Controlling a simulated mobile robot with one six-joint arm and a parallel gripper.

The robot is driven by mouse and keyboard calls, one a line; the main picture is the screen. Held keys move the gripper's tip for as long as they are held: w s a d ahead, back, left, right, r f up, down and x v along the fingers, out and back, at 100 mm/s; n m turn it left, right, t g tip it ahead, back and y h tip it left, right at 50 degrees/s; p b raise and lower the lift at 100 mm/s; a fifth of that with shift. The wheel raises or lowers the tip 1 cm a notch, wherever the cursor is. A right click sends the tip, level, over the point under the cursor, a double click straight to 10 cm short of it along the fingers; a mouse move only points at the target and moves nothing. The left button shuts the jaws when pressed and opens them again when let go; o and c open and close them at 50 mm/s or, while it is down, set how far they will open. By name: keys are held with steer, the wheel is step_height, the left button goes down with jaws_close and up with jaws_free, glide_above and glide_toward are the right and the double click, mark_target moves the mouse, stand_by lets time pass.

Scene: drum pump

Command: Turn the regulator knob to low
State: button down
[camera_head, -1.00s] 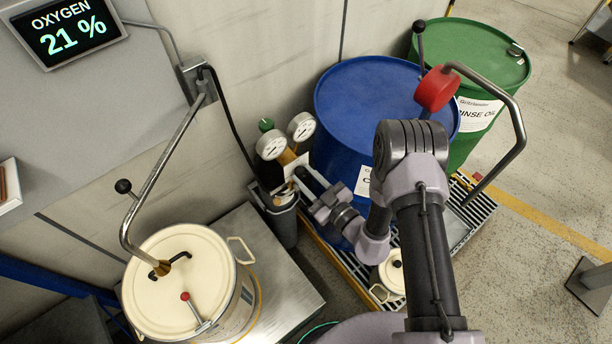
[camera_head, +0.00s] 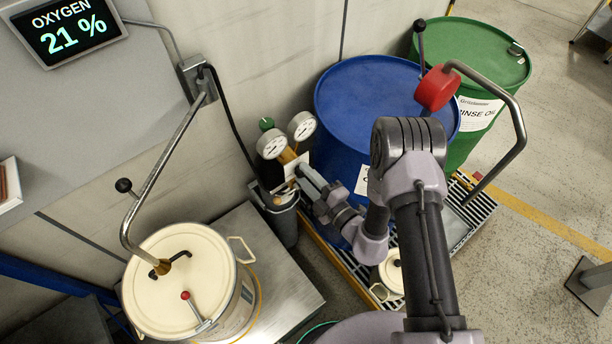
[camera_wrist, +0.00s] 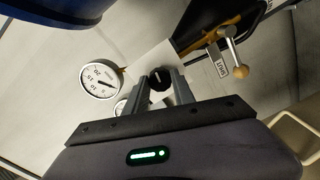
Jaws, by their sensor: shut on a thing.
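The black regulator knob (camera_wrist: 158,79) shows between my fingers in the wrist view, with a pale plate behind it. My gripper (camera_wrist: 163,86) is shut on the knob, one finger on each side. A white dial gauge (camera_wrist: 101,77) is to the left of the knob, and a second gauge is partly hidden behind a finger. In the head view, my gripper (camera_head: 308,177) reaches the regulator below its two gauges (camera_head: 271,145) (camera_head: 301,126). The knob itself is hidden there, and I cannot read its setting.
A brass lever (camera_wrist: 239,68) with a small label sits right of the knob. A blue drum (camera_head: 375,90) stands close by my arm, with a green drum (camera_head: 478,55) behind. A cream pail (camera_head: 180,280) stands at left. An oxygen display (camera_head: 68,30) reads 21 %.

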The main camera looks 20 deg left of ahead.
steer(key=n, duration=0.5)
steer(key=shift+f+b, duration=0.1)
steer(key=shift+b, duration=0.25)
steer(key=n+b, duration=0.1)
steer(key=n, duration=0.3)
steer(key=shift+n+t, duration=0.3)
steer(key=n+b, duration=0.2)
steer(key=n, duration=0.3)
steer(key=n+b, duration=0.2)
steer(key=n, duration=0.3)
steer(key=shift+n, duration=0.3)
steer(key=c, duration=1.1)
jaws_free()
steer(key=shift+o, duration=0.2)
